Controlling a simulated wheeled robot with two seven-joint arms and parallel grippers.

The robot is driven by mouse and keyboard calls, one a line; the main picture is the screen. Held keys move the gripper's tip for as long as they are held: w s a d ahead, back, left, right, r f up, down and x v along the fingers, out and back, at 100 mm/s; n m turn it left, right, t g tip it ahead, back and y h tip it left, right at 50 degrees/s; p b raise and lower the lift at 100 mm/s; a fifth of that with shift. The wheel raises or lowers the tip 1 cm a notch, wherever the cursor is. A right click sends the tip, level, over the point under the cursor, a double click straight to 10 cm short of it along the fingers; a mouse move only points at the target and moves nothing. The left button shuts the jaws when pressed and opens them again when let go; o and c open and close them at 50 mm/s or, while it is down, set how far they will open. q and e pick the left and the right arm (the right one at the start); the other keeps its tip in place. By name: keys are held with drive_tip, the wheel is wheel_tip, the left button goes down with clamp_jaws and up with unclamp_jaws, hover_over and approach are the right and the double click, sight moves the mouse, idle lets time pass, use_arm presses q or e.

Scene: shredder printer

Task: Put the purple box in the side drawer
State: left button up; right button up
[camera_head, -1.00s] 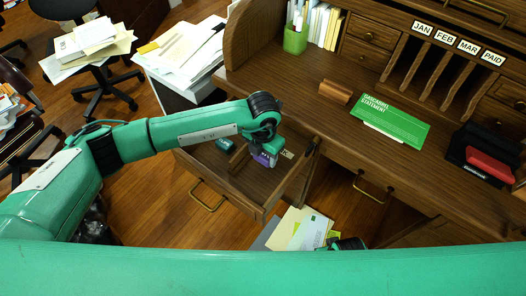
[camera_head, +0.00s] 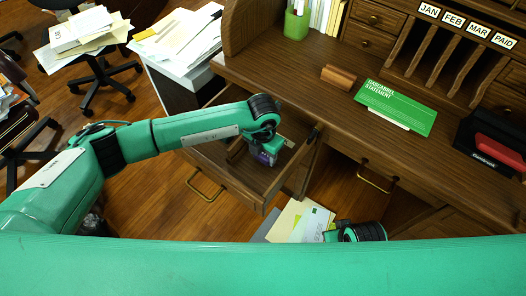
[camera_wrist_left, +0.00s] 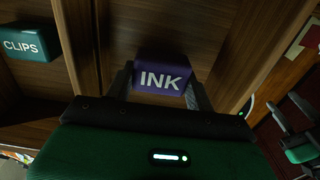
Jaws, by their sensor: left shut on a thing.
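The purple box marked INK (camera_head: 264,158) is held by my left gripper (camera_head: 266,151), which is shut on it. In the left wrist view the box (camera_wrist_left: 162,78) sits between the two fingers (camera_wrist_left: 160,88). The side drawer (camera_head: 224,190) is pulled out of the desk, and the box is within its outline, low inside it. I cannot tell whether the box touches the drawer floor. My right gripper (camera_head: 345,233) shows partly at the bottom, and its jaws are not clear.
A teal CLIPS box (camera_wrist_left: 32,43) lies across a divider, left of the purple box in the wrist view. The desk top (camera_head: 300,75) holds a green statement (camera_head: 395,105), a wooden block (camera_head: 341,78) and a red-and-black stamp pad (camera_head: 494,148). Papers (camera_head: 300,222) lie below the drawer.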

drive_tip(key=shift+r, duration=0.1)
use_arm(q)
drive_tip(key=o, duration=1.1)
wheel_tip(320, 180, up, 14)
drive_tip(key=shift+f, duration=0.1)
use_arm(e)
drive_tip(key=shift+f, duration=0.55)
drive_tip(key=shift+r, duration=0.1)
